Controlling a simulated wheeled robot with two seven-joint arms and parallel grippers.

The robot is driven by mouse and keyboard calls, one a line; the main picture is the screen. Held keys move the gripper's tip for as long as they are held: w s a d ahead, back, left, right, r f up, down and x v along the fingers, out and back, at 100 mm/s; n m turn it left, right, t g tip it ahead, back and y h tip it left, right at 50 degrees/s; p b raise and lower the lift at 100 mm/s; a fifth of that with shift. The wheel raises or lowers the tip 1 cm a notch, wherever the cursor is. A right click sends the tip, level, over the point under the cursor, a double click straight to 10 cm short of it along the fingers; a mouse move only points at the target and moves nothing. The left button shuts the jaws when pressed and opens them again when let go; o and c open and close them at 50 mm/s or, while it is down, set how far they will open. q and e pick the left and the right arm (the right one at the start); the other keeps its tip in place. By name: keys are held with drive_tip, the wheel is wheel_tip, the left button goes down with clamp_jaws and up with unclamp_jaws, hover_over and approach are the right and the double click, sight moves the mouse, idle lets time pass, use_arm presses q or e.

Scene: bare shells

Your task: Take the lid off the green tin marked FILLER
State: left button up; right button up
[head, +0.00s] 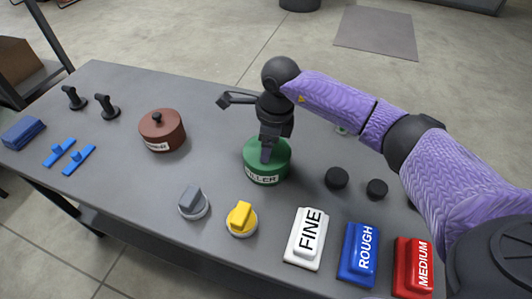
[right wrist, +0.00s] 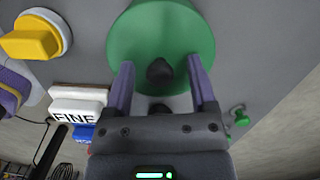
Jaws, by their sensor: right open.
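The green tin (head: 284,163) stands upright on the grey table, its white label partly readable as "ILLER". My right gripper (head: 266,156) points down over the lid and hides the knob in the head view. In the right wrist view the right gripper (right wrist: 160,64) is open, one finger on each side of the knob with gaps between. Whether the fingertips touch the lid I cannot tell. My left gripper is not in view.
A brown lidded tin (head: 160,132) stands left of the green one. Grey (head: 192,203) and yellow (head: 241,219) knobbed pieces and white FINE (head: 306,240), blue ROUGH (head: 358,256) and red MEDIUM (head: 413,268) blocks line the front. Black discs (head: 336,178) lie right. Table between the tins is clear.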

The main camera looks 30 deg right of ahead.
clamp_jaws()
drive_tip(key=shift+r, duration=0.1)
